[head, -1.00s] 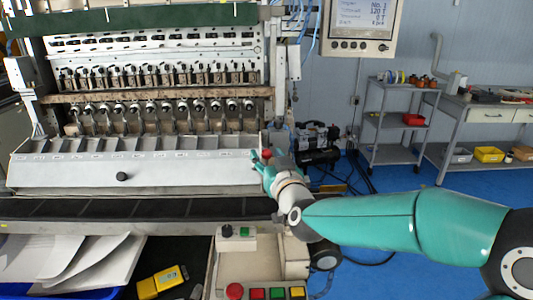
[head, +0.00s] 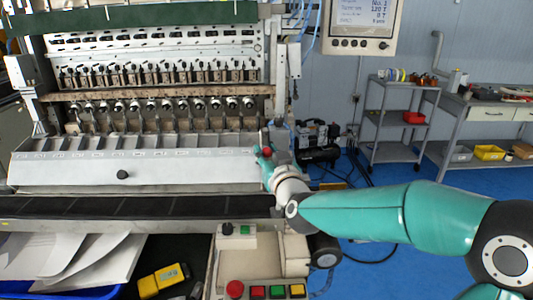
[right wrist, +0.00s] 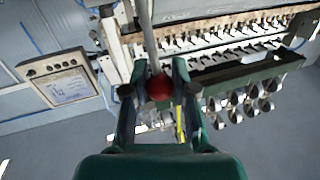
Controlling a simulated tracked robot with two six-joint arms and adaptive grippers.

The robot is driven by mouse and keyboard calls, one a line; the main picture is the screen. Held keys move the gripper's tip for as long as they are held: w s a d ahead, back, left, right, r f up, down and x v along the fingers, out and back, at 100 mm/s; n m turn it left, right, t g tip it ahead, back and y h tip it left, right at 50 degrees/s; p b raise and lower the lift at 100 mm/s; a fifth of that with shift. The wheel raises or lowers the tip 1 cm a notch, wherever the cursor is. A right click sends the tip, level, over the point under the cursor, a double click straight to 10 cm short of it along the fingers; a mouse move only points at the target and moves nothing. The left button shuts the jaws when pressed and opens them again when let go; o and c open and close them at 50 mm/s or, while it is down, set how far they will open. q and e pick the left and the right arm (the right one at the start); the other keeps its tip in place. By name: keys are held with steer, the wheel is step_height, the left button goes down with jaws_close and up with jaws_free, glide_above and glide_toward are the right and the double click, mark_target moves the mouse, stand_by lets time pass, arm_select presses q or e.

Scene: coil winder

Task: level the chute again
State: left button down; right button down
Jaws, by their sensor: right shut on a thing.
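The chute (head: 80,172) is a long pale panel with a row of compartments along its top, in front of the winder; a black knob (head: 122,174) sits on its face. The face slopes toward me. At its right end is a red ball knob (head: 266,150). My right gripper (head: 265,155) is at this knob; in the right wrist view the red ball (right wrist: 159,87) sits between the two fingers on the end of a grey rod (right wrist: 150,40). The gripper is shut on it and partly hides it. My left gripper is not in view.
A control box with a red button (head: 235,289) stands below the chute. A dark belt (head: 120,208) runs along its front edge. A monitor (head: 363,22) hangs above right. A grey shelf cart (head: 400,120) stands well to the right.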

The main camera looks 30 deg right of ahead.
steer(key=shift+r, duration=0.1)
steer(key=shift+w+r+p, duration=0.1)
steer(key=shift+p, duration=0.35)
steer(key=w+d+m+g+y+p, duration=0.1)
steer(key=w+d+g+p, duration=0.3)
steer(key=p, duration=0.9)
steer(key=shift+w+f, duration=0.2)
steer(key=shift+w, duration=0.8)
steer(key=c, duration=0.9)
jaws_free()
steer(key=shift+f, duration=0.1)
steer(key=shift+s, duration=0.1)
